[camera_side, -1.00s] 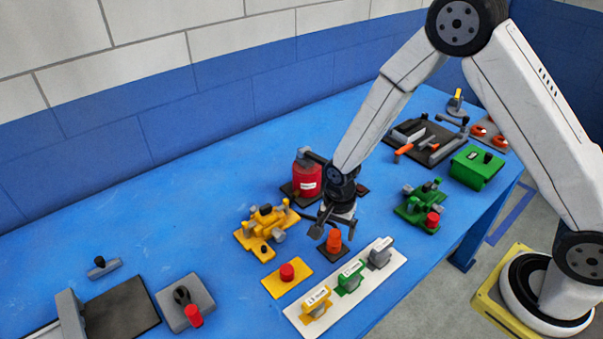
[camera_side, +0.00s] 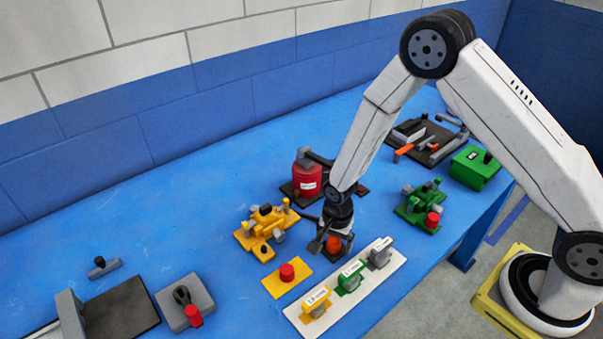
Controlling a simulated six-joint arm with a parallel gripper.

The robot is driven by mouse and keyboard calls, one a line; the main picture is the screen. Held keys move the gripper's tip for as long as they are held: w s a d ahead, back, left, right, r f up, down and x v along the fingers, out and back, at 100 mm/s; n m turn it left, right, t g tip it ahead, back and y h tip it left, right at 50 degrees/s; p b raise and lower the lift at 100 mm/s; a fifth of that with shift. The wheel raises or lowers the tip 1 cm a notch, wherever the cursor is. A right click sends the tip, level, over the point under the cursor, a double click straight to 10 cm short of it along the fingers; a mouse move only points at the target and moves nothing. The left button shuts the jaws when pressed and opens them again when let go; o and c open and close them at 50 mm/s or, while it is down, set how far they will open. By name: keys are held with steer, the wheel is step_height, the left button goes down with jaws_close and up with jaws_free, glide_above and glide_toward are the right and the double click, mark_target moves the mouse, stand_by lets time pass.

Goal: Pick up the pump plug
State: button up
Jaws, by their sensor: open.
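A small orange plug (camera_side: 333,243) stands upright on a dark square base, in the middle of the table; it appears to be the pump plug. My gripper (camera_side: 332,238) points down right over it, open, with one finger to the left of the plug and the other to its right. The gripper hides the plug's top. I cannot tell whether the fingers touch the plug.
A red canister (camera_side: 307,181) stands behind the gripper. A yellow valve block (camera_side: 262,236) is to the left, a green one (camera_side: 421,208) to the right. In front are a yellow plate with a red button (camera_side: 287,272) and a white strip (camera_side: 376,276) with labelled pieces.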

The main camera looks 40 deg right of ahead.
jaws_close()
steer(key=shift+r, duration=0.25)
steer(key=shift+r, duration=0.85)
steer(key=s+d+r, duration=0.1)
steer(key=s+r, duration=0.9)
steer(key=s, duration=0.4)
steer(key=shift+d+r, duration=0.4)
